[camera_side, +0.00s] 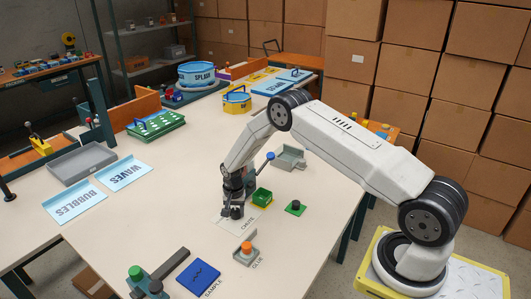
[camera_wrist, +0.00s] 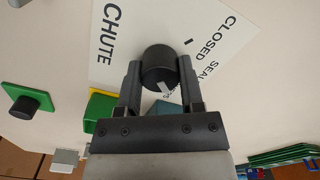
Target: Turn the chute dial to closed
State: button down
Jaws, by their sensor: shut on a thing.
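The chute dial (camera_wrist: 159,66) is a black round knob on a white card marked CHUTE, with the words CLOSED and SEAL, in the wrist view. The card (camera_side: 251,214) also shows in the side view. My gripper (camera_wrist: 160,72) is shut on the dial, with one finger on each side of it. In the side view my gripper (camera_side: 231,211) points down at the card, and the dial is mostly hidden by it. A small white mark shows on the dial's near edge; I cannot tell surely which label it points to.
A green and yellow box (camera_side: 262,197) and a green plate with a black knob (camera_side: 295,207) sit beside the card. An orange-topped glue button (camera_side: 246,248) and a blue sample plate (camera_side: 198,277) are nearer the front. A grey bracket (camera_side: 288,158) stands behind.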

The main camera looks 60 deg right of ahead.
jog(key=n, duration=0.5)
jog(key=shift+n, duration=0.3)
jog(key=n, duration=0.9)
jog(key=shift+n, duration=0.4)
jog(key=n, duration=0.5)
jog(key=shift+c, duration=1.1)
grip_release()
jog(key=shift+r, duration=0.1)
